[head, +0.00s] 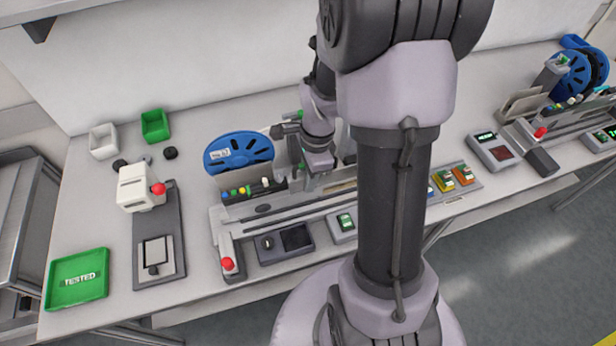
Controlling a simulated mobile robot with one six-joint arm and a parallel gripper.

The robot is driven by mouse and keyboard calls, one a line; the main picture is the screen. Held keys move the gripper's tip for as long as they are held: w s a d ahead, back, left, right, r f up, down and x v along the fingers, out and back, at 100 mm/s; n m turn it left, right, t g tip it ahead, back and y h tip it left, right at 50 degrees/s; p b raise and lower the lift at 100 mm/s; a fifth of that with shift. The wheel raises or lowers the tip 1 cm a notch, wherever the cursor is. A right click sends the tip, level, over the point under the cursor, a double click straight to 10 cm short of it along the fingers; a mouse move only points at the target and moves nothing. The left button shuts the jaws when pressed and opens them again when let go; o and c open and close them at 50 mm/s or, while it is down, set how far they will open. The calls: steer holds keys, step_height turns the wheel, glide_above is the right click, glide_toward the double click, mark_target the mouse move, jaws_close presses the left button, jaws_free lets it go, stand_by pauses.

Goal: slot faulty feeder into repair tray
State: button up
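My arm crosses the middle of the head view. Its wrist and dark gripper (290,133) are low over the bench, just right of a feeder with a blue reel (238,152). The gripper's fingers are small and partly hidden, so I cannot tell whether they are open or touch anything. The blue-reel feeder stands at the left end of a long grey fixture (262,208). Other feeders with blue reels (583,75) stand at the far right. I cannot tell which feeder is faulty, and no tray marked for repair is readable.
A green tray marked TESTED (78,279) lies at the bench's front left. A white device with a red knob (135,188) stands beside it. White (103,141) and green (155,125) bins are behind. Red buttons (227,264) and small displays line the front. My arm hides the centre.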

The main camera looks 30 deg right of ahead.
jaws_close()
stand_by(1.0)
steer(key=shift+w+a, duration=0.2)
steer(key=shift+a, duration=0.45)
steer(key=shift+w+a, duration=0.15)
steer(key=shift+a, duration=0.45)
steer(key=o, duration=0.8)
jaws_free()
